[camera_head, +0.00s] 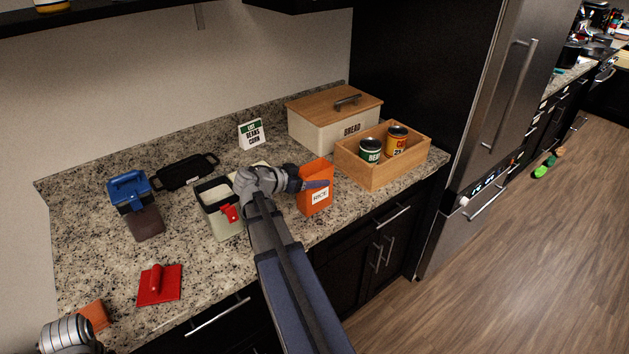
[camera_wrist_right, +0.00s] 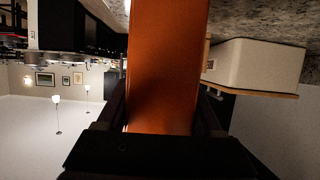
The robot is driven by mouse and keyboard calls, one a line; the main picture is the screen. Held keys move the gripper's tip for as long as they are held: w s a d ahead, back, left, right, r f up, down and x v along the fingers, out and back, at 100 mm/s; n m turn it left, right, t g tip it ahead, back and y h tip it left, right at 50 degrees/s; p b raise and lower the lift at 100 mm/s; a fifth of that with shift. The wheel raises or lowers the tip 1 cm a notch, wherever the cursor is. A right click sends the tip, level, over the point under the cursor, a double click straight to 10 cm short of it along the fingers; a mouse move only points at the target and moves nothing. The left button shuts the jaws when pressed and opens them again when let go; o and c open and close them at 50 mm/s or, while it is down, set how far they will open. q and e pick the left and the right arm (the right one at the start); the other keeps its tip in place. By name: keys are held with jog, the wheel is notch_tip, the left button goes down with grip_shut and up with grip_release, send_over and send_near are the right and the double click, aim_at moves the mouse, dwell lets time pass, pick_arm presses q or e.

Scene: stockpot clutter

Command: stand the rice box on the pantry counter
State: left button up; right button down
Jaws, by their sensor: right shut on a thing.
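The orange rice box (camera_head: 314,200), with a white RICE label, is upright near the front edge of the granite pantry counter (camera_head: 200,269). My right gripper (camera_head: 318,184) reaches it from the left and is shut on its upper part. In the right wrist view the box (camera_wrist_right: 165,65) fills the middle, between the fingers (camera_wrist_right: 163,125). I cannot tell whether its base touches the counter. Of my left arm only a silver wrist part shows at the bottom left; its fingers are out of view.
A wooden crate (camera_head: 371,174) with two cans stands right of the box, a bread box (camera_head: 315,130) behind.

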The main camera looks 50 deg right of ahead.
jog(key=shift+f, duration=0.15)
jog(key=shift+c, duration=0.2)
grip_release()
jog(key=shift+r, duration=0.25)
jog(key=p+v, duration=0.3)
jog(key=v, duration=0.4)
jog(key=shift+a, duration=0.25)
jog(key=shift+w, duration=0.1)
